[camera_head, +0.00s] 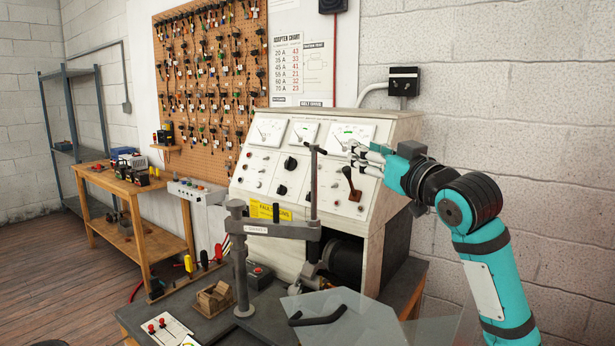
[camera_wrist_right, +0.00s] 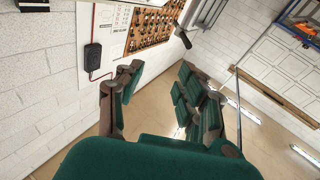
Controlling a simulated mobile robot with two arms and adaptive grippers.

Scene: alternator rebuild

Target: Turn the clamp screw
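The clamp (camera_head: 265,228) is a grey post with a horizontal arm on the bench. Its upright clamp screw (camera_head: 314,185) passes through the arm's right end and carries a short dark cross handle (camera_head: 315,149) on top. My right gripper (camera_head: 353,155) is in front of the tester panel, just right of the handle in the picture, with a visible gap between them. In the right wrist view its two fingers (camera_wrist_right: 155,98) are spread, with nothing between them. A dark rod end (camera_wrist_right: 183,38) shows beyond the fingers; I cannot tell if it is the handle. My left gripper is not in view.
The tester cabinet (camera_head: 285,158), with meters, knobs and a lever (camera_head: 351,184), stands behind the clamp. A clear shield (camera_head: 345,318) is at the bench front. A wooden block (camera_head: 214,298) and a small box (camera_head: 258,276) sit near the post.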

